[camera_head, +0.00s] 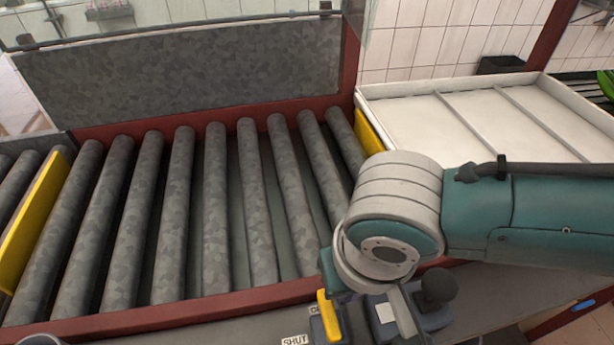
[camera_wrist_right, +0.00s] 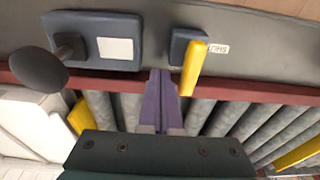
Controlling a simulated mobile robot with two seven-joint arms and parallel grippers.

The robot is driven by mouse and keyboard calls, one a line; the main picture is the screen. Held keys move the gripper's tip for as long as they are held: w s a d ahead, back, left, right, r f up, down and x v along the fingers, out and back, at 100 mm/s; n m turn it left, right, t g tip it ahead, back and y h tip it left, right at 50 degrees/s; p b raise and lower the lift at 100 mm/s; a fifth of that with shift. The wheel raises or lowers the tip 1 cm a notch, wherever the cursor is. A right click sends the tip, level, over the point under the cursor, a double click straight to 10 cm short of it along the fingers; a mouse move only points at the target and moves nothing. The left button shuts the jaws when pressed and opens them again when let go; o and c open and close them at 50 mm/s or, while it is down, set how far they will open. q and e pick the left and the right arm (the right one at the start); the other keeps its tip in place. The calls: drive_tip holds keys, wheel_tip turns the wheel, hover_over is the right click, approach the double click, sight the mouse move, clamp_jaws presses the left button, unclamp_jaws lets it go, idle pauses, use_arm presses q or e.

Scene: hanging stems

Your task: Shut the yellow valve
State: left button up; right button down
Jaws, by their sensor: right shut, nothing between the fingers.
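The yellow valve is a yellow lever (camera_head: 327,316) on a small blue-grey block at the front ledge; its lever (camera_wrist_right: 193,68) also shows in the wrist view. A white SHUT label (camera_head: 295,341) lies left of the block, and a second label is mostly hidden by the lever. In the wrist view the SHUT label (camera_wrist_right: 219,49) is upside down beside the block. My right gripper (camera_wrist_right: 160,74) has its purple fingers together and empty, close beside the lever; I cannot tell whether they touch. In the head view my wrist hides the fingertips. My left gripper is not seen.
A blue-grey box with a black knob (camera_head: 438,287) stands right of the valve; its knob (camera_wrist_right: 38,70) is large in the wrist view. A roller conveyor with a red frame (camera_head: 190,308) and yellow side guides (camera_head: 32,222) lies behind. A white tray (camera_head: 455,130) is at back right.

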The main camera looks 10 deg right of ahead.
sight(322, 293)
drive_tip(key=shift+a, duration=0.15)
drive_tip(key=shift+w+a, duration=0.2)
drive_tip(key=shift+a, duration=0.55)
drive_tip(key=shift+a+b, duration=0.25)
drive_tip(key=shift+b, duration=0.05)
drive_tip(key=shift+a, duration=0.45)
